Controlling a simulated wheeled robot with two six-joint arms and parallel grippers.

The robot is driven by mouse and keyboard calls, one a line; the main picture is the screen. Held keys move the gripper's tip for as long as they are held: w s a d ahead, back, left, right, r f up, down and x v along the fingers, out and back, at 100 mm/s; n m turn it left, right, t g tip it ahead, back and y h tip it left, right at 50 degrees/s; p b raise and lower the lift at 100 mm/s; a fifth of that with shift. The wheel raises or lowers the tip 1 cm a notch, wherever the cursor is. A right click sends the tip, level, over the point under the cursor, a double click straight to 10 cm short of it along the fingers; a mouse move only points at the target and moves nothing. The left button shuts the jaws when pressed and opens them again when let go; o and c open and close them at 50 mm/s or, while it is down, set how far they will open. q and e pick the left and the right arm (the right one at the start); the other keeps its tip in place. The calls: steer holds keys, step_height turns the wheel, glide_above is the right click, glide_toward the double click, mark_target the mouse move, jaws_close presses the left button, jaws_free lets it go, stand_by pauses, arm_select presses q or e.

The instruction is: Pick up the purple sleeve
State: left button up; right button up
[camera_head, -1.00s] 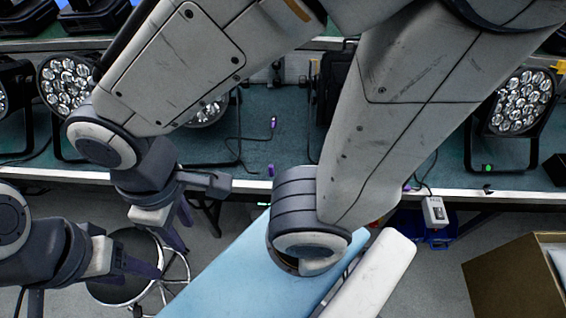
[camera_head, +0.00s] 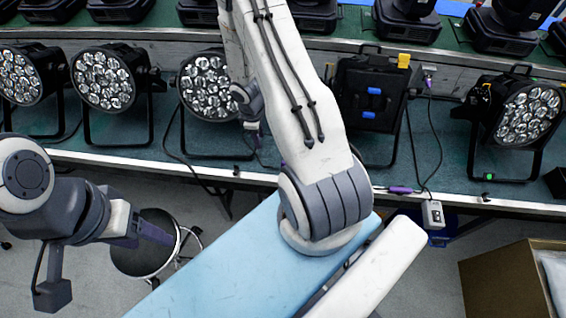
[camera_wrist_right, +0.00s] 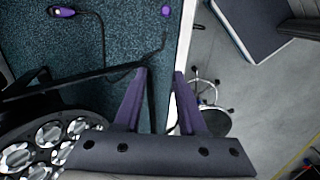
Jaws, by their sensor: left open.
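A short purple sleeve (camera_head: 400,190) lies on a dark cable near the front edge of the teal bench top, right of my right arm. Another small purple piece (camera_head: 429,82) shows on a cable further back. The right wrist view shows a purple piece with a pale end (camera_wrist_right: 62,12) and a small purple piece (camera_wrist_right: 166,10) near the bench edge; I cannot tell which matches which. My right gripper (camera_wrist_right: 159,73) is open, nothing held between its purple fingers; in the head view it is mostly hidden. My left gripper (camera_head: 152,236) is open and empty, in front of the bench.
Several par cans, including one at the right (camera_head: 528,112), stand on the bench (camera_head: 140,152). A dark case (camera_head: 368,90) stands behind the sleeve. A small white box (camera_head: 433,214) hangs on a cable at the edge. A stool (camera_head: 145,255) and an open cardboard box (camera_head: 500,285) stand in front.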

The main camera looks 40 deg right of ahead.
steer(key=shift+y, duration=0.5)
steer(key=s+d+f+b, duration=0.1)
steer(key=f, duration=0.2)
steer(key=s+d+f+b, duration=0.1)
steer(key=f+b, duration=0.1)
steer(key=f, duration=0.2)
steer(key=s+d+f+b, duration=0.1)
steer(key=f, duration=0.3)
steer(key=shift+s+d+f+b, duration=0.25)
steer(key=shift+s+d+b, duration=0.05)
steer(key=shift+s+d, duration=0.1)
step_height(320, 180, down, 5)
steer(key=b, duration=0.5)
steer(key=shift+s+d+b, duration=0.1)
steer(key=shift+b, duration=0.2)
jaws_close()
